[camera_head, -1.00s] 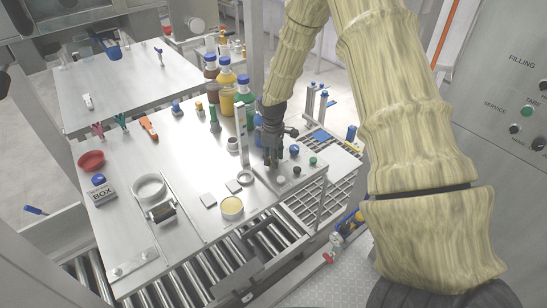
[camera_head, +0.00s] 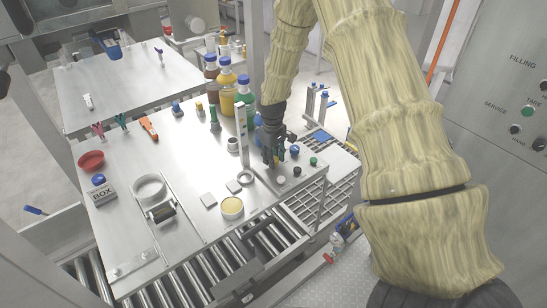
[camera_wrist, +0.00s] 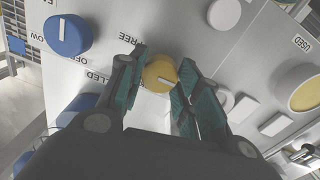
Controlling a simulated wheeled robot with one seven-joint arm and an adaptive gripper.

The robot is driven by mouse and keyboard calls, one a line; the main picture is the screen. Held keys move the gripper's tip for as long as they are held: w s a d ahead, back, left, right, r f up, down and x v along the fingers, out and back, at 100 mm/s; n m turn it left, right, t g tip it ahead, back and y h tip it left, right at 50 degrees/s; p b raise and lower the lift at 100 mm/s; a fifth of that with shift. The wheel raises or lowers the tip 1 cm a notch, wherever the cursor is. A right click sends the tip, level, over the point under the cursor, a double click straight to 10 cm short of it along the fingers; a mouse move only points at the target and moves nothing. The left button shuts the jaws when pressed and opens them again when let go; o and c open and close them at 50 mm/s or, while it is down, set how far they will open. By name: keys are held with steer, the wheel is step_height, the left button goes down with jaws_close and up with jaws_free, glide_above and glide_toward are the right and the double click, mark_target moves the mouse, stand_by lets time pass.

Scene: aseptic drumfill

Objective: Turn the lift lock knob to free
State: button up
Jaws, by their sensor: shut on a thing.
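A round yellow knob (camera_wrist: 159,76) with a white pointer bar sits on the light grey panel in the wrist view. The printed word FREE is beside it, and a word ending in LED is partly hidden behind a finger. My gripper (camera_wrist: 163,66) has its green-padded fingers on both sides of this knob and is shut on it. The pointer bar lies roughly crosswise between the fingers. In the head view my gripper (camera_head: 278,160) points down at the panel at the table's right end and hides the yellow knob.
A blue knob (camera_wrist: 68,34) with a white pointer is left of my gripper in the wrist view, near the words OFF and LOW. In the head view, a green button (camera_head: 313,161) and a blue knob (camera_head: 294,150) are close by. Bottles (camera_head: 244,92) stand behind my gripper.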

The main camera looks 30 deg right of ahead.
steer(key=shift+w, duration=0.1)
steer(key=o, duration=1)
steer(key=shift+o, duration=0.2)
steer(key=shift+r, duration=0.1)
step_height(320, 180, up, 12)
steer(key=shift+a, duration=0.2)
